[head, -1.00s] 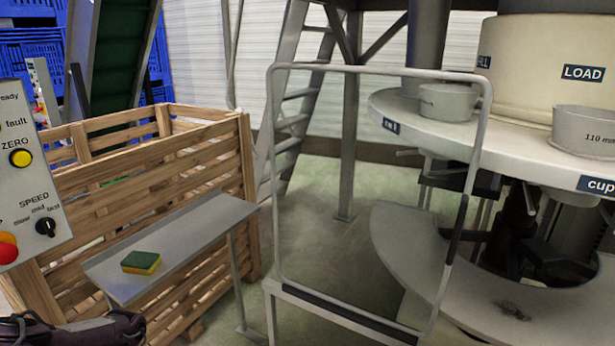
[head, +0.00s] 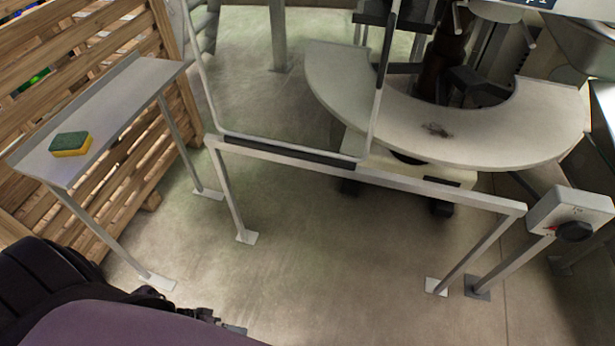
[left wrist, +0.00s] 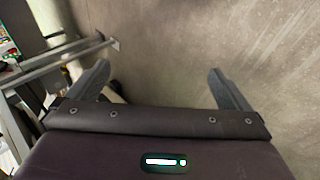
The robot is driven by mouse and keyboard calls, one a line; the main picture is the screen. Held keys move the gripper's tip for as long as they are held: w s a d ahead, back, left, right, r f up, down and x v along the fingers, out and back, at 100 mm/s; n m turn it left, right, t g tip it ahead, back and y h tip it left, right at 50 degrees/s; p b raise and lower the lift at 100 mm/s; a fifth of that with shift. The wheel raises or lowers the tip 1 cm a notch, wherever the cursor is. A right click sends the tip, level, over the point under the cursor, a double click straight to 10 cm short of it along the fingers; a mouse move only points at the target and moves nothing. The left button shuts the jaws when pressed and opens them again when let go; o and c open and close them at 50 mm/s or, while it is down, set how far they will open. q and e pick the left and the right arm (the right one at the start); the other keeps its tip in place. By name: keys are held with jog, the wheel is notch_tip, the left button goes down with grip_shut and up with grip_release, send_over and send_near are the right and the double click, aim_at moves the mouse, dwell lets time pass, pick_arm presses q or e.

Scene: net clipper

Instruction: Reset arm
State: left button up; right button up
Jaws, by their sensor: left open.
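My left gripper (left wrist: 160,88) is open and empty in the left wrist view, its two grey fingers spread apart over the bare floor. In the head view my left arm (head: 130,322) lies low at the bottom left, and the tip of that gripper shows only partly near the bottom edge. My right gripper is in neither view.
A small metal table (head: 124,90) with a green and yellow sponge (head: 71,144) stands at left before a wooden crate (head: 85,40). A grey metal rail (head: 370,176) crosses the middle, with a curved tray (head: 480,135) behind it and a knob box (head: 570,212) at right. The floor (head: 330,270) in front is clear.

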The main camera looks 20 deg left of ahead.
pick_arm(q)
jog(key=s+a+f+m+g+y, duration=0.15)
jog(key=a+y, duration=0.25)
jog(key=a, duration=0.6)
jog(key=s+a+m+y, duration=0.2)
jog(key=a+m+y, duration=0.15)
jog(key=a, duration=0.55)
jog(key=s+a+f+m+g+y, duration=0.15)
jog(key=a+y, duration=0.25)
jog(key=a, duration=0.6)
jog(key=s+d+f+h+p, duration=0.1)
jog(key=d+f, duration=0.1)
jog(key=d, duration=1)
jog(key=s+d+f+h+p, duration=0.1)
jog(key=d+h, duration=0.1)
jog(key=d, duration=1.1)
jog(key=s+d+f+h+p, duration=0.1)
jog(key=d+f, duration=0.1)
jog(key=d, duration=1.1)
jog(key=shift+s+f+n+p, duration=0.3)
jog(key=shift+f+n+p, duration=0.05)
jog(key=shift+n, duration=0.1)
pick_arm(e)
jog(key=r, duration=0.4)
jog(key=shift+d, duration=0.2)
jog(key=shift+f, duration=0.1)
